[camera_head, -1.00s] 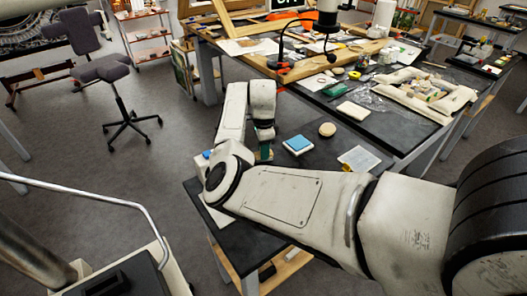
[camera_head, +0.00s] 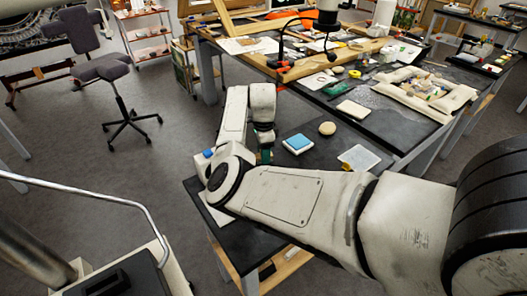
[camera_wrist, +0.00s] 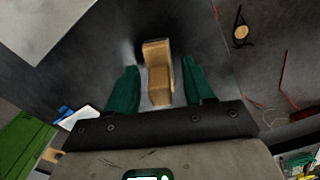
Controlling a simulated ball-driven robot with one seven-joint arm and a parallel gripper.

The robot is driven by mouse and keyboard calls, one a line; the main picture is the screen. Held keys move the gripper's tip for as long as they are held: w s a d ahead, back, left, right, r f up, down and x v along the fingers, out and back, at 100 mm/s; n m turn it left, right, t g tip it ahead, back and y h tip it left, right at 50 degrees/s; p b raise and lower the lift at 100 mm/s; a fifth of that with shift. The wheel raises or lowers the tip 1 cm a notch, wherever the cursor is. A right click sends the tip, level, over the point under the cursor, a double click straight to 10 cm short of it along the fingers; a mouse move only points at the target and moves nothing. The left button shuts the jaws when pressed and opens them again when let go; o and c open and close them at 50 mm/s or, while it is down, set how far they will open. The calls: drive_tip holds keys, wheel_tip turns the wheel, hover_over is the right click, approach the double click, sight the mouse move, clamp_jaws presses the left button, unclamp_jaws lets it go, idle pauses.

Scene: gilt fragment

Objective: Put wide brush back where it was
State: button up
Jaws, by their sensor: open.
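My gripper (camera_wrist: 159,66) is open in the wrist view, its two green fingers spread on either side of a tan, wooden-looking piece (camera_wrist: 158,72). Dark gaps show between the piece and both fingers. The piece may be the wide brush, but no bristles can be made out. In the head view my gripper (camera_head: 264,155) points down over the near dark table (camera_head: 238,243), mostly hidden by my own arm. The tan piece cannot be seen there.
A blue-topped pad (camera_head: 298,143), a round tan disc (camera_head: 327,128) and a pale flat sheet (camera_head: 358,158) lie right of my gripper. Behind is a cluttered bench with a cream cushioned frame (camera_head: 457,100). A stool (camera_head: 105,68) stands on open floor at left.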

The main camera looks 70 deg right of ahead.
wheel_tip(320, 180, up, 12)
drive_tip(key=b, duration=0.1)
idle(0.4)
drive_tip(key=shift+r, duration=0.1)
